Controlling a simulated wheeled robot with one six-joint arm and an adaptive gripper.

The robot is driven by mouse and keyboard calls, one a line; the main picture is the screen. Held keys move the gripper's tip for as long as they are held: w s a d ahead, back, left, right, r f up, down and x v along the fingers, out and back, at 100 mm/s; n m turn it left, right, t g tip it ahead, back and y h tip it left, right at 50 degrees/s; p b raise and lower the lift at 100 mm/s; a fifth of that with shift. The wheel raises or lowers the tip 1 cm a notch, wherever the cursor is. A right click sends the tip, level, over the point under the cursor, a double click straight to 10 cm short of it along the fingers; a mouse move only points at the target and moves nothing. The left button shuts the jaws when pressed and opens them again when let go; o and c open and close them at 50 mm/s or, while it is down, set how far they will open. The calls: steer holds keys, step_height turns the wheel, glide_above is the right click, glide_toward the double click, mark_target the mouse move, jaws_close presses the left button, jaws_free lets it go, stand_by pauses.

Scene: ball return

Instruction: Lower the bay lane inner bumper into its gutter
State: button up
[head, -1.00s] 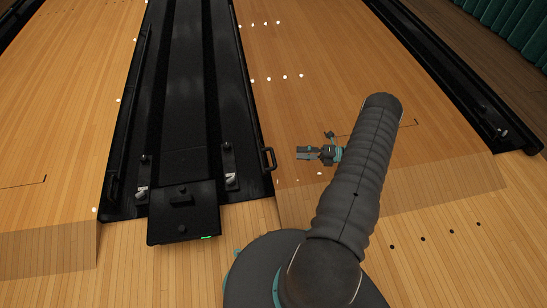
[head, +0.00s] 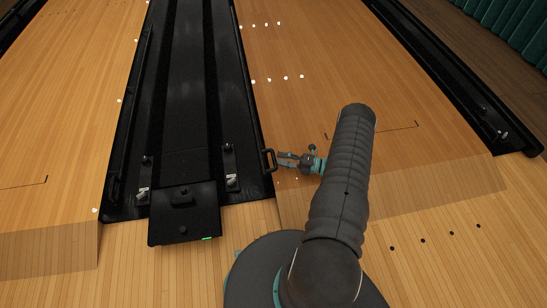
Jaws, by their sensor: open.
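The inner bumper is a long thin black rail along the right side of the dark gutter unit (head: 185,110). Its black loop handle (head: 269,160) sticks out to the right near the front end, over the wood lane. My gripper (head: 280,161) is open and level with this handle, its fingertips at or very close to the handle's right side. I cannot tell from this view whether they touch or surround it. A second rail (head: 134,95) with its own handle runs along the unit's left side.
A black box (head: 184,213) with a green light stands at the unit's front end. Silver latches (head: 232,181) lie on the unit. The wood lane (head: 340,60) to the right is clear. Another dark gutter (head: 455,80) lies farther right.

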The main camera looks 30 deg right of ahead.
mark_target(274, 156)
steer(key=shift+x, duration=1.95)
jaws_close()
